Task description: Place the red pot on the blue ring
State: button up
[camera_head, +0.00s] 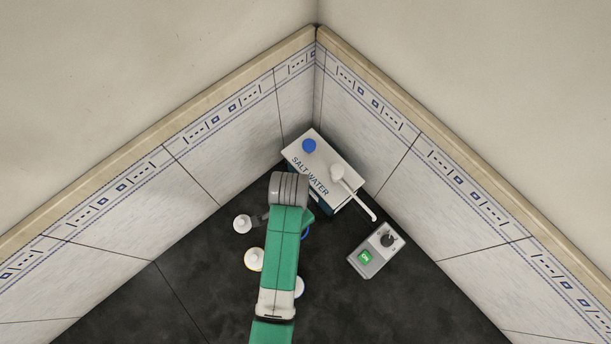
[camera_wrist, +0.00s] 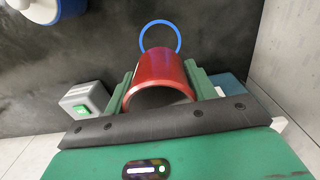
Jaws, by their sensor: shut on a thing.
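In the wrist view the red pot (camera_wrist: 160,68) is between the two green fingers of my gripper (camera_wrist: 161,82), which is shut on it. The pot's open mouth faces the camera. The blue ring (camera_wrist: 160,22) lies on the dark bench beyond the pot, and part of it is hidden behind the pot. In the head view a small piece of the blue ring (camera_head: 305,231) shows at the right edge of my arm. My arm hides the pot there, and the gripper is mostly hidden too.
The salt water box (camera_head: 325,172) with a blue cap and white spout stands in the corner. A grey device with a green button (camera_head: 376,250) is at right. White-topped bottles (camera_head: 242,224) (camera_head: 255,259) stand left of my arm. Tiled walls (camera_head: 238,130) close off the back.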

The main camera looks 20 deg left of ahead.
notch_tip(320, 180, down, 5)
jog(key=shift+s+f, duration=0.1)
jog(key=shift+f, duration=0.1)
jog(key=shift+f+b, duration=0.5)
jog(key=shift+f, duration=1.9)
jog(key=o, duration=1.1)
jog(key=shift+f, duration=0.1)
notch_tip(320, 180, up, 12)
jog(key=shift+r+p, duration=0.15)
jog(key=shift+p, duration=0.65)
